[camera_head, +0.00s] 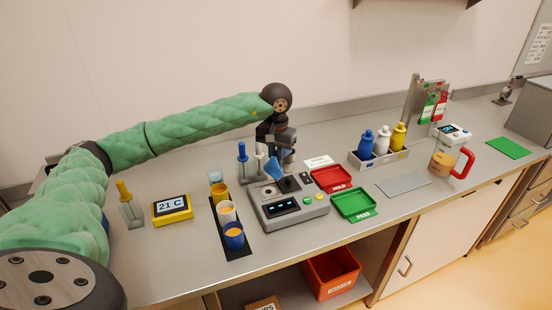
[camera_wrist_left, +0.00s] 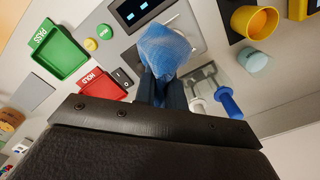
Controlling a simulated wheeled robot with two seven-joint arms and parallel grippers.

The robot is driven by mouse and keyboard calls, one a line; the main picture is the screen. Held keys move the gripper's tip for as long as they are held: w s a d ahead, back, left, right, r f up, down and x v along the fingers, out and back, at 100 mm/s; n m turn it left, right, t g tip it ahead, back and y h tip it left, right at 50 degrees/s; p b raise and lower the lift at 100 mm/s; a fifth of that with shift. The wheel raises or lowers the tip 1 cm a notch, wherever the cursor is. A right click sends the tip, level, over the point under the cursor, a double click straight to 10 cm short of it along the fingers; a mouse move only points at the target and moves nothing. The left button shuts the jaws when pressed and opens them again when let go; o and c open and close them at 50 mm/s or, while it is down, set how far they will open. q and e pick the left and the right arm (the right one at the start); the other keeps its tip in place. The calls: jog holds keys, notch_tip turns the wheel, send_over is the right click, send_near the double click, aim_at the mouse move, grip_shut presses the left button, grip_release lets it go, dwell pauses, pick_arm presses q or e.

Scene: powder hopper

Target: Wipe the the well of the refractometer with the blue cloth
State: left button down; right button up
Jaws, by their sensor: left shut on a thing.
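The refractometer (camera_head: 290,214) is a grey box on the bench with a dark display, a green button and a round light disc (camera_head: 268,191) on its top left. My left gripper (camera_head: 277,152) is above the back of the refractometer, shut on the blue cloth (camera_head: 273,169). The cloth hangs below the fingers, over the top of the refractometer beside the disc. In the left wrist view the bunched cloth (camera_wrist_left: 166,50) sits at the fingertips and covers part of the refractometer (camera_wrist_left: 115,35), hiding the well. I cannot tell whether the cloth touches it. My right gripper is not in view.
A red HOLD tray (camera_head: 331,179) and green PASS tray (camera_head: 354,204) stand right of the refractometer. Several cups stand on a black strip (camera_head: 236,252) to its left. A rack of bottles (camera_head: 380,158) is farther right.

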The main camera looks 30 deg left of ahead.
pick_arm(q)
notch_tip(320, 180, up, 10)
jog(key=p, duration=0.1)
dwell(0.7)
